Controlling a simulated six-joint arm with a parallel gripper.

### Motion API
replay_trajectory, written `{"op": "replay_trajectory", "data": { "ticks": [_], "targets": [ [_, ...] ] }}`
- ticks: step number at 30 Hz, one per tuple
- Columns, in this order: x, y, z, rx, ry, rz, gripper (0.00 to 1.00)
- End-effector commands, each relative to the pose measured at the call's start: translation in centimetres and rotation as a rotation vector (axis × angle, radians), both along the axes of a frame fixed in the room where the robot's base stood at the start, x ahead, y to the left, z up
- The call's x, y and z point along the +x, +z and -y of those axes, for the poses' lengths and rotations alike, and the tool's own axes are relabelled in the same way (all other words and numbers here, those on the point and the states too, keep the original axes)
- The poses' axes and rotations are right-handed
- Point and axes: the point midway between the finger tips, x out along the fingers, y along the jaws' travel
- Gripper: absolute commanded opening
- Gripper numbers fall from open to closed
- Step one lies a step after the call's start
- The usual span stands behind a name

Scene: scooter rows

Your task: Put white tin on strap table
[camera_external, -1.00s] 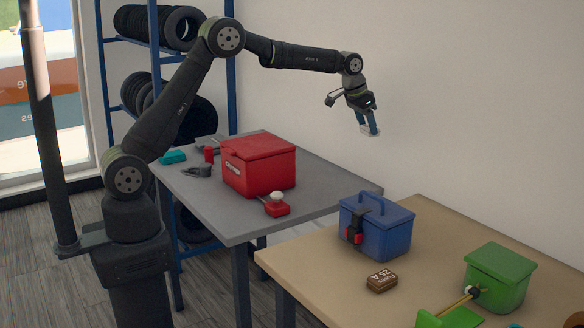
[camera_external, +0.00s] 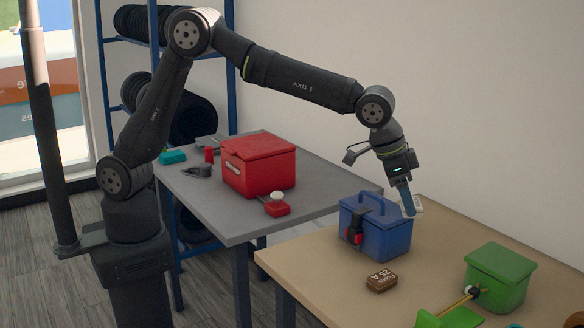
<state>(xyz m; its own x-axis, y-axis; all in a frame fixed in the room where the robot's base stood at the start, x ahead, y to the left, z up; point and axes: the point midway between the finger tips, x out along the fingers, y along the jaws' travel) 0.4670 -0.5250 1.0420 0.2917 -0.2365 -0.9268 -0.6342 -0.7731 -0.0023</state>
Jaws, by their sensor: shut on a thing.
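My gripper (camera_external: 407,205) points down near the right side of the blue strapped box, over the tan table in the picture. It is shut on a small pale thing, which looks like the white tin (camera_external: 417,202); the fingers hide part of it. The strap table (camera_external: 330,279) is the tan one, where the blue box (camera_external: 392,243) with a black strap and red buckle stands. The tin appears above the tabletop; its exact height and its gap to the box cannot be told.
A brown fuse tin (camera_external: 382,283) lies in front of the blue box. A green box (camera_external: 500,275) and a green piece with a rod (camera_external: 452,318) are at right. A red box (camera_external: 262,170) stands on the grey table (camera_external: 215,212). Bare tabletop lies between blue and green boxes.

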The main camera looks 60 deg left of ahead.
Motion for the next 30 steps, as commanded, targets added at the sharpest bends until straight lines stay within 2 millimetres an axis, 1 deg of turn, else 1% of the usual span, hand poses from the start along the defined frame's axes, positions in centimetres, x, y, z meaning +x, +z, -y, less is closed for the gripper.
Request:
{"op": "replay_trajectory", "data": {
  "ticks": [1,3,6,12,13,15,17,18,23,26,30],
  "targets": [
    [-2.0,0.0,1.3,0.000,-0.025,0.001,0.33],
    [-4.0,0.0,2.6,-0.001,-0.047,0.003,0.33],
    [-6.3,0.0,3.8,-0.005,-0.071,0.004,0.33],
    [-9.5,-0.1,5.4,-0.008,-0.103,0.004,0.33],
    [-9.2,-1.0,5.2,-0.004,-0.099,0.002,0.33],
    [-9.2,-2.2,5.2,-0.004,-0.098,0.003,0.33],
    [-9.1,-2.9,5.2,-0.005,-0.099,0.003,0.33],
    [-9.1,-3.7,5.2,-0.004,-0.099,0.004,0.33],
    [-8.6,-5.3,5.1,-0.005,-0.098,0.004,0.33],
    [-7.1,-6.3,4.8,-0.007,-0.094,0.003,0.33],
    [-4.0,-8.3,4.2,-0.005,-0.093,0.002,0.33]
  ]
}}
